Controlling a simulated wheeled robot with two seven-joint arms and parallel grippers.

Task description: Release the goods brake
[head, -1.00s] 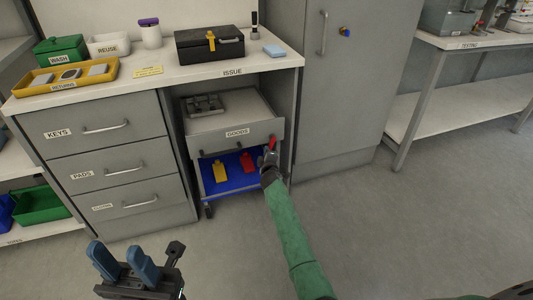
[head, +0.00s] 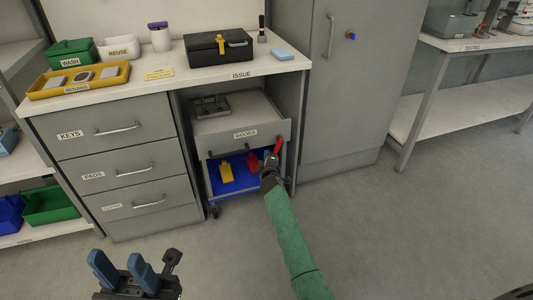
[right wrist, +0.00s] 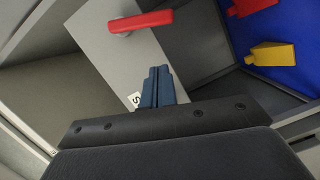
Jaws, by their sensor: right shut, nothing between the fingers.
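The goods brake appears as a red lever (head: 278,146) at the right end of the front marked GOODS (head: 245,134). In the right wrist view the red lever (right wrist: 140,22) lies across the grey front, just beyond my fingertips. My right gripper (head: 270,157) is at the lower left of the lever in the head view. Its blue fingers (right wrist: 158,75) are shut together and empty, with a visible gap to the lever. My left gripper (head: 122,268) is open and empty, low in the head view, away from the bench.
Below the goods front, a blue shelf (head: 222,187) holds a yellow block (head: 226,172) and a red block (head: 252,163). The drawer bank (head: 125,180) stands left and a grey cabinet (head: 342,100) right. The floor (head: 400,230) in front is clear.

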